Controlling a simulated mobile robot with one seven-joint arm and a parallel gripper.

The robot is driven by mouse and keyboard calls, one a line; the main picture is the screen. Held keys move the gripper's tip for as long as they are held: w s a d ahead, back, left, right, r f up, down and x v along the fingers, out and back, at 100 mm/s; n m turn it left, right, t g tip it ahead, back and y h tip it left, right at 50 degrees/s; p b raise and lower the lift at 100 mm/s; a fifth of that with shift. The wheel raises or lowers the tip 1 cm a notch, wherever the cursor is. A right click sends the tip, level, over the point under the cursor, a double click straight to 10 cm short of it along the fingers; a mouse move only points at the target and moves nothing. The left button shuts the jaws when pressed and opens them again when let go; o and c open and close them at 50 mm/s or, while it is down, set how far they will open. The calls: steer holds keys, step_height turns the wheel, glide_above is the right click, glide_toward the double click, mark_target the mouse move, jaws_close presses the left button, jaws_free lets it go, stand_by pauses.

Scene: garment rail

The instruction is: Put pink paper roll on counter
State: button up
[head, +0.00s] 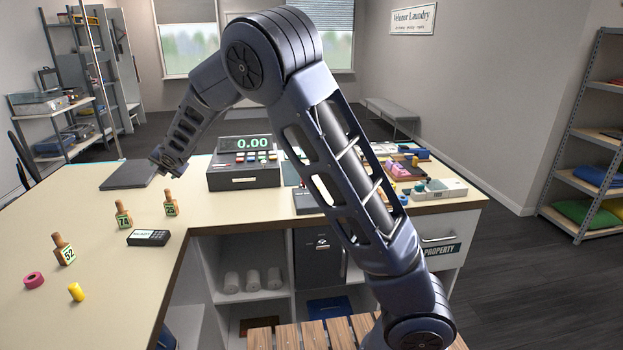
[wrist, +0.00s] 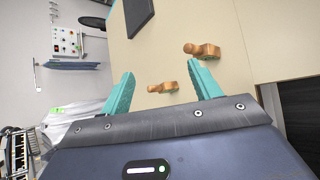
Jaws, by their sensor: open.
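A small pink roll (head: 34,280) with a hole through it lies on the counter (head: 60,217) at the front left in the head view. It does not show in the wrist view. My gripper (head: 160,163) is above the far part of the counter, beside the dark flat pad, well away from the pink roll. In the wrist view my gripper (wrist: 166,80) has its two teal fingers spread apart, with no held object between them. Wooden tag pegs show beyond the fingertips.
Wooden pegs (head: 123,214) with green number tags stand on the counter. A yellow cylinder (head: 76,292) lies near the pink roll. A card terminal (head: 148,238), a till (head: 243,163) and a dark pad (head: 129,174) are also there. Small coloured items crowd the right end.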

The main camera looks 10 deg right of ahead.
steer(key=w+d+r+m+h, duration=0.1)
steer(key=w+d+r+m, duration=0.2)
steer(key=d, duration=0.7)
steer(key=d+r+m+h, duration=0.15)
steer(key=d+m, duration=0.35)
steer(key=d, duration=0.6)
steer(key=s+d+r+m+g+h, duration=0.15)
steer(key=s+d+m, duration=0.25)
steer(key=d, duration=0.5)
steer(key=s+d+r+m, duration=0.2)
steer(key=s+d+m, duration=0.15)
steer(key=d, duration=0.45)
steer(key=s+d+r+m+g+h, duration=0.1)
steer(key=s+d+r+m, duration=0.2)
steer(key=d, duration=0.6)
steer(key=s+d+f+m, duration=0.1)
steer(key=s+d+m, duration=0.3)
steer(key=s, duration=0.4)
steer(key=s+d+f+m+g+h, duration=0.1)
steer(key=s+d+m, duration=0.4)
steer(key=s, duration=0.4)
steer(key=s+d+f+m+g, duration=0.1)
steer(key=s+d+m, duration=0.4)
steer(key=s, duration=0.3)
steer(key=shift+s+d+f+h, duration=0.25)
steer(key=shift+s+d+h, duration=0.05)
steer(key=shift+d+h, duration=0.1)
steer(key=shift+o, duration=0.6)
steer(key=shift+s+f, duration=0.15)
steer(key=shift+s, duration=0.2)
